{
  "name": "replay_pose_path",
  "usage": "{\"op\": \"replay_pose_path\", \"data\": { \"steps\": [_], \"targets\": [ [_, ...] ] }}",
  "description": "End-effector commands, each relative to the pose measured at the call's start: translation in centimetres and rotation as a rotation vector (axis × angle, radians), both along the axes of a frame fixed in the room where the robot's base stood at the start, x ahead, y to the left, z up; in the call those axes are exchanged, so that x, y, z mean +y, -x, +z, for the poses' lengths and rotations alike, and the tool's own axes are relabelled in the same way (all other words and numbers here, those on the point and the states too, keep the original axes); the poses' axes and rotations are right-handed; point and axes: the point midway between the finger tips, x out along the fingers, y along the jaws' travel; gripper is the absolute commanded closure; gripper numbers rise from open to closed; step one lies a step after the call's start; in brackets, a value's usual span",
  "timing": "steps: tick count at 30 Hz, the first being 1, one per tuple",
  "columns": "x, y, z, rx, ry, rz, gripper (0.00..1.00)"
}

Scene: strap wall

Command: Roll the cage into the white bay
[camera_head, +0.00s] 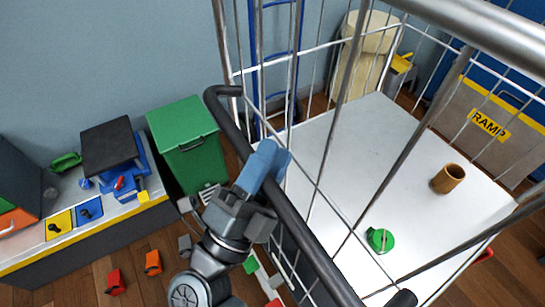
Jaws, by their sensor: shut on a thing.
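The cage is a wire roll cage with a white base deck (350,160) and grey metal bars, filling the right half of the view. A dark push handle (301,237) runs along its near left side. My gripper (266,160), with blue fingers, is shut around this handle. On the deck lie a green round object (380,240) and a brown cup-like cylinder (447,179). The cage's wheels are hidden. I cannot make out a white bay in this view.
A low bench (95,222) with a yellow edge stands at the left, by a green bin (188,145). Small red (115,282) and orange (153,262) blocks lie on the wooden floor. A panel labelled RAMP (489,125) stands behind the cage at right.

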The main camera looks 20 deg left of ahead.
Motion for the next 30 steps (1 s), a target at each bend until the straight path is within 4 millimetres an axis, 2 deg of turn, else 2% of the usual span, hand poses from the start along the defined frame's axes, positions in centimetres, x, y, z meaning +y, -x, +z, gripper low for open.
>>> {"op": "replay_pose_path", "data": {
  "steps": [3,4,9,20,30],
  "targets": [
    [0.4,0.5,-0.2,0.002,0.006,0.012,1.0],
    [0.4,0.5,-0.2,0.001,0.005,0.012,0.66],
    [0.4,0.4,-0.1,0.001,0.004,0.011,0.5],
    [0.4,0.9,-0.6,0.001,0.002,0.008,0.48],
    [1.4,5.3,-3.3,0.0,0.003,0.011,0.48]
  ]
}}
